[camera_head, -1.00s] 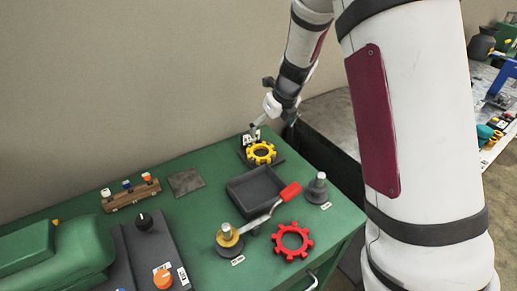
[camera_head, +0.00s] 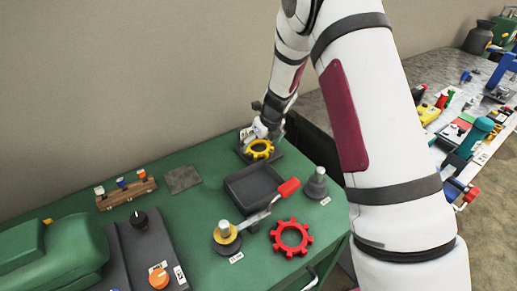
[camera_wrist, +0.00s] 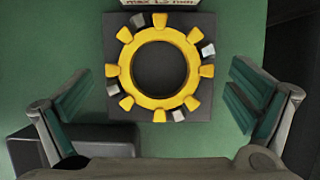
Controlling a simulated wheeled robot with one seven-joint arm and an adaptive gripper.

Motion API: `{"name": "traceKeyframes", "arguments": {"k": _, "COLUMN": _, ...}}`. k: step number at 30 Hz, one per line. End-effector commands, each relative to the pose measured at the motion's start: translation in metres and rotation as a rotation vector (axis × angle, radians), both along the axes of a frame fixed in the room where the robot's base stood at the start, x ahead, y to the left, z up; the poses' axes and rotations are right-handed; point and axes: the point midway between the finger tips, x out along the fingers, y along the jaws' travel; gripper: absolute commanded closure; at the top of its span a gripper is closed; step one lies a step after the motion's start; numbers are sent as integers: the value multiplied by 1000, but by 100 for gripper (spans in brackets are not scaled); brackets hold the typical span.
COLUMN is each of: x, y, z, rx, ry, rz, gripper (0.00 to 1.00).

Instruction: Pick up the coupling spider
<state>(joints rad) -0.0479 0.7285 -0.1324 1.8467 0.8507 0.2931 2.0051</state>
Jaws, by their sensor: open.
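A yellow toothed ring (camera_head: 259,149), which looks like the coupling spider, lies flat on a dark square pad (camera_head: 274,163) at the back right of the green bench. My gripper (camera_head: 262,131) is just above and behind it. In the wrist view the yellow ring (camera_wrist: 123,70) is centred between my open fingers (camera_wrist: 160,103), one on each side and apart from it. A similar red toothed ring (camera_head: 291,238) lies on the bench near the front right edge.
A dark tray (camera_head: 232,188) sits in front of the pad. A red-handled lever tool (camera_head: 288,187), a grey post (camera_head: 317,180) and a knob post (camera_head: 224,232) stand nearby. A wooden rack (camera_head: 127,194) is at left. A label lies beyond the pad.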

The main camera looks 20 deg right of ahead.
Motion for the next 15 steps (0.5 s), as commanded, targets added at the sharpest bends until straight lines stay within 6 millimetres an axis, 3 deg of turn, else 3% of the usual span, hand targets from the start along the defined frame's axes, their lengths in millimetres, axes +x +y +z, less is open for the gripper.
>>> {"name": "traceKeyframes", "arguments": {"k": 10, "x": 4, "y": 1, "z": -9, "rx": 0, "ry": -1, "rz": 0, "gripper": 0}}
{"name": "traceKeyframes", "arguments": {"k": 15, "x": 4, "y": 1, "z": -9, "rx": 0, "ry": -1, "rz": 0, "gripper": 36}}
